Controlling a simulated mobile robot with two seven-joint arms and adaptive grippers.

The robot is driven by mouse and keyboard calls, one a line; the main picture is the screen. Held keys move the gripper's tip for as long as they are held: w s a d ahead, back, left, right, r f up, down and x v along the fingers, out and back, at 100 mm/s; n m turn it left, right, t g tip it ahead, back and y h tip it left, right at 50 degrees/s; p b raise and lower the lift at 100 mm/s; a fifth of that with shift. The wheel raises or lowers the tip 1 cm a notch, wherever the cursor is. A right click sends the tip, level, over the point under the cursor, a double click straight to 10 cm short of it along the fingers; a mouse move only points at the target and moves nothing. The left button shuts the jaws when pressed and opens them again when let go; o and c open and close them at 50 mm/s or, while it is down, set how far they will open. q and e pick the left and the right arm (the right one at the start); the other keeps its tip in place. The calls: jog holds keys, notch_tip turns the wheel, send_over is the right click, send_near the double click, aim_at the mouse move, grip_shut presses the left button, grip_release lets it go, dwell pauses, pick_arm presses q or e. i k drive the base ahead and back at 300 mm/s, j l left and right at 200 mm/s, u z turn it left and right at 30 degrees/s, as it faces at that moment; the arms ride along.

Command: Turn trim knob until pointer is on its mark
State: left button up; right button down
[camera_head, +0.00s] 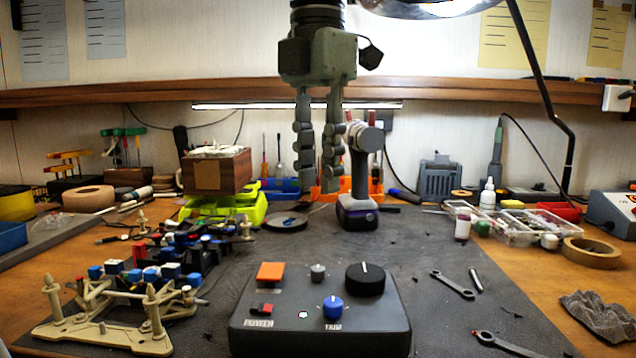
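A dark control box (270,340) sits on the mat at the front centre. On its top is a blue knob (333,310) with a pale pointer line at its top, above a small white label too small to read surely. A larger black knob (366,281) with a white line stands behind it to the right. My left gripper (319,188) hangs above and behind the box, fingers down, with a clear gap between them and nothing held. It is well apart from the knobs. My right gripper is not in view.
The box also bears an orange button (270,272), a red switch (262,308) and a small grey knob (318,272). A cordless driver (360,175) stands upright beside the gripper. A car chassis (110,310) lies left, wrenches (452,285) right. The air above the box is clear.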

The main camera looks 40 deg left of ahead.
aim_at(333, 305)
jog(key=k+l, duration=1.15)
jog(key=k, duration=0.15)
